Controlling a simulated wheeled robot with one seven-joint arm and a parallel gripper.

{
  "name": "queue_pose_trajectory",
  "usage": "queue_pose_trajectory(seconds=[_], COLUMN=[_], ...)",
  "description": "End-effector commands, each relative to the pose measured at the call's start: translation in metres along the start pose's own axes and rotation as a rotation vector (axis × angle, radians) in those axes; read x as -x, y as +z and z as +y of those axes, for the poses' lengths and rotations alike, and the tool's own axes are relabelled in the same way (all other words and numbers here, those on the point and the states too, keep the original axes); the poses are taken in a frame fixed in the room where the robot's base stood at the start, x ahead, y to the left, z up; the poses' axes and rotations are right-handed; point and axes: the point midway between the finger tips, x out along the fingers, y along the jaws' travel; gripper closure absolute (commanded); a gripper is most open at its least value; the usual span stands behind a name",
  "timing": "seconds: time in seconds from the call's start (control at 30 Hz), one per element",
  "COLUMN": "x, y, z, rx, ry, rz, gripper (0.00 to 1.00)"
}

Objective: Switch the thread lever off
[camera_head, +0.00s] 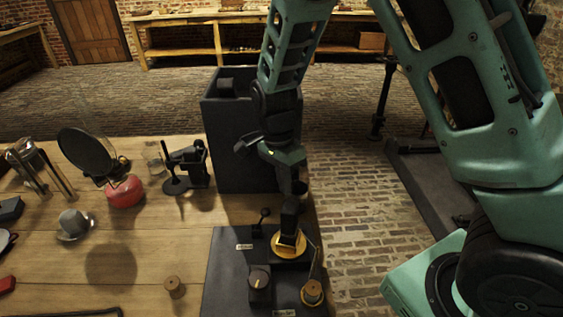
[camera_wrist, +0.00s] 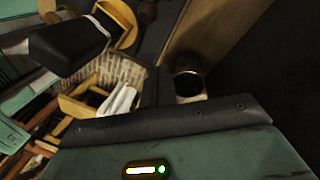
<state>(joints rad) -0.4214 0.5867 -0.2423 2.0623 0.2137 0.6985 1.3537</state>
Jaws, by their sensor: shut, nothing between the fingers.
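A black panel (camera_head: 228,268) lies at the table's front right edge in the head view. On it a black upright handle (camera_head: 290,212) rises from a brass disc (camera_head: 283,250); the disc also shows in the wrist view (camera_wrist: 127,22). A small ball-topped lever (camera_head: 264,213) stands left of it, near a pale label (camera_head: 244,246) too small to read. I cannot tell which control is the thread lever. My gripper (camera_head: 297,187) points down just above the black handle, shut and empty. Whether it touches the handle is unclear.
A black knob (camera_head: 259,284) and a brass spool (camera_head: 312,292) with a thin rod stand on the panel. A tall dark box (camera_head: 230,140) stands behind. A round mirror (camera_head: 86,152), a red round object (camera_head: 125,192) and a grey cup (camera_head: 73,222) are farther left.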

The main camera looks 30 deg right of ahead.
Motion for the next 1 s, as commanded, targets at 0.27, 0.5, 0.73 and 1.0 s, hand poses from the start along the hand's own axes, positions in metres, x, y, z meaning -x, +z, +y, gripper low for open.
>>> queue_pose_trajectory(seconds=[0.27,0.5,0.73,1.0], x=[-0.017,-0.02,-0.02,-0.015], y=[0.03,0.039,0.039,0.042], z=[0.001,0.0,0.0,-0.001], rx=[0.003,0.0,0.0,-0.002], ry=[0.001,-0.001,-0.001,0.022], rz=[0.0,0.0,0.0,0.029], gripper=[1.0,1.0,1.0,1.0])
